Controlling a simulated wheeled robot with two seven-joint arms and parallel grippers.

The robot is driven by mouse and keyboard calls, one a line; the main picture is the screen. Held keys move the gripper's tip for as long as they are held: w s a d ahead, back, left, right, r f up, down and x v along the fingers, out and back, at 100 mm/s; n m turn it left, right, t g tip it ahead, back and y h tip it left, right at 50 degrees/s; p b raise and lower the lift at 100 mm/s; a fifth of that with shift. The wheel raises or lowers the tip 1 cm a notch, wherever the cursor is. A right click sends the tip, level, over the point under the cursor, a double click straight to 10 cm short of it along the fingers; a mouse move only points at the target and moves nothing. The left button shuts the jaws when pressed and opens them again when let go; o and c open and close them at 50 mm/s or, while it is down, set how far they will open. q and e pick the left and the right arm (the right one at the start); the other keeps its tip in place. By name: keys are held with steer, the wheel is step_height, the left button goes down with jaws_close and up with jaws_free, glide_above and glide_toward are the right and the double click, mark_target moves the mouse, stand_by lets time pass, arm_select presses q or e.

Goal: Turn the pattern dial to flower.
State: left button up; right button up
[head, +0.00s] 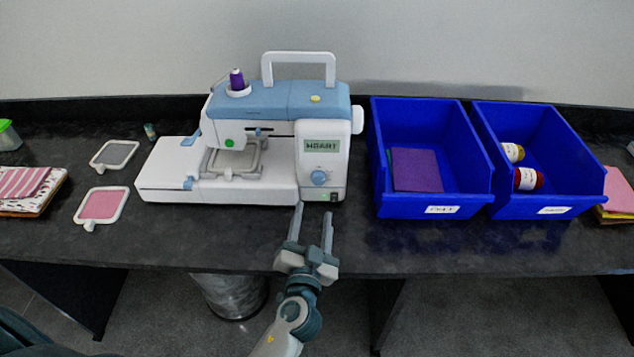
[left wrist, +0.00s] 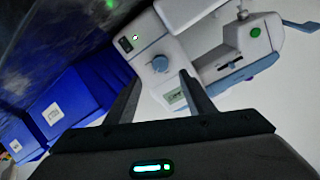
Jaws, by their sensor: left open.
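The white and blue embroidery machine (head: 270,140) stands on the dark counter. Its blue pattern dial (head: 319,178) is on the front of its right end, below a green display (head: 322,146) that appears to read HEART. My left gripper (head: 313,212) is open and empty, in front of the machine and just below the dial, apart from it. In the left wrist view the dial (left wrist: 160,63) shows beyond and between the two open fingers (left wrist: 158,82), with the small display (left wrist: 174,97) near the right finger. My right gripper is not in view.
Two blue bins (head: 432,195) (head: 546,200) stand right of the machine, holding purple fabric and thread spools. Embroidery hoops (head: 103,205) (head: 114,154) and folded cloth (head: 28,188) lie to the left. The counter's front strip (head: 180,235) is clear.

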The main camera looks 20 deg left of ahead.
mark_target(318, 182)
arm_select(q)
steer(key=p+x, duration=0.2)
steer(key=x, duration=0.6)
steer(key=shift+w, duration=0.3)
steer(key=shift+w+a+p, duration=0.2)
steer(key=shift+w+p, duration=0.2)
steer(key=shift+w, duration=0.25)
steer(key=c, duration=1.1)
